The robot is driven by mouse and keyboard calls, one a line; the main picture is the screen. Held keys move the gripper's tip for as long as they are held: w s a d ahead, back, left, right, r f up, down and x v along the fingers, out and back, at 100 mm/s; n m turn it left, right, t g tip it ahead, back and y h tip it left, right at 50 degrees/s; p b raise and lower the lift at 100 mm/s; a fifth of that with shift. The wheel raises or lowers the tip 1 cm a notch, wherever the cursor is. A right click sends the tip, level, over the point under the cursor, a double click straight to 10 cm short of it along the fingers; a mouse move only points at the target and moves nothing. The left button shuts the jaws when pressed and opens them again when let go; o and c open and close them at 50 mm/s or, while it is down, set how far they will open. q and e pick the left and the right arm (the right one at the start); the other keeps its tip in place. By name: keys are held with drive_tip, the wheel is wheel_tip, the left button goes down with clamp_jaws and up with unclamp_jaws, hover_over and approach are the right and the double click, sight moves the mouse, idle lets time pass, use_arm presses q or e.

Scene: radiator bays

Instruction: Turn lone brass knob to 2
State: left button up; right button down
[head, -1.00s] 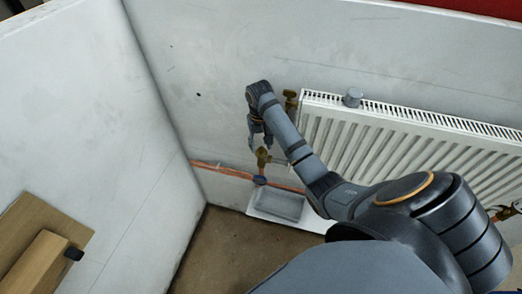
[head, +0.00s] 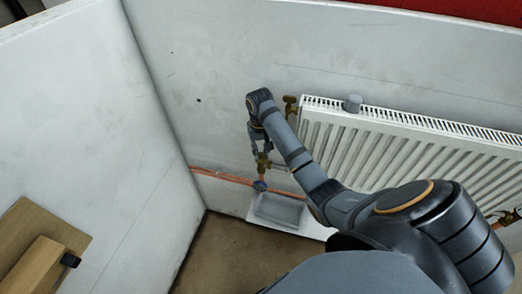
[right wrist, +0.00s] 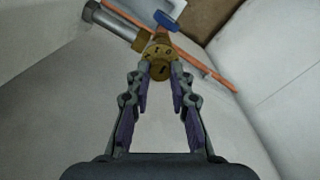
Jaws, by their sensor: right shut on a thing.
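The brass knob (right wrist: 159,68) sits at the end of a brass valve body in the right wrist view, with small dark marks on its face that are too small to read surely. My right gripper (right wrist: 160,80) has its two fingers on either side of the knob and is shut on it. In the head view my right gripper (head: 261,150) reaches down to the brass valve (head: 262,166) left of the radiator, and its fingers partly hide the knob. My left gripper is not in view.
A white radiator (head: 400,150) hangs on the wall right of the valve. A blue handle (head: 260,186) and copper pipe (head: 228,177) lie below it. A grey tray (head: 278,210) is beneath. Wooden boards (head: 35,245) are at the left.

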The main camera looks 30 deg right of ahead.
drive_tip(key=n+p, duration=0.2)
drive_tip(key=p, duration=0.1)
drive_tip(key=n+p, duration=0.5)
drive_tip(key=p, duration=0.1)
drive_tip(key=shift+s+a+r+n+p, duration=0.1)
drive_tip(key=shift+r+n+p, duration=0.2)
drive_tip(key=shift+n, duration=0.1)
drive_tip(key=n+p, duration=0.3)
drive_tip(key=n, duration=0.1)
drive_tip(key=shift+f, duration=0.15)
drive_tip(key=shift+f+n+p, duration=0.15)
drive_tip(key=shift+n+p, duration=0.9)
drive_tip(key=shift+n, duration=1.45)
drive_tip(key=c, duration=1.2)
unclamp_jaws()
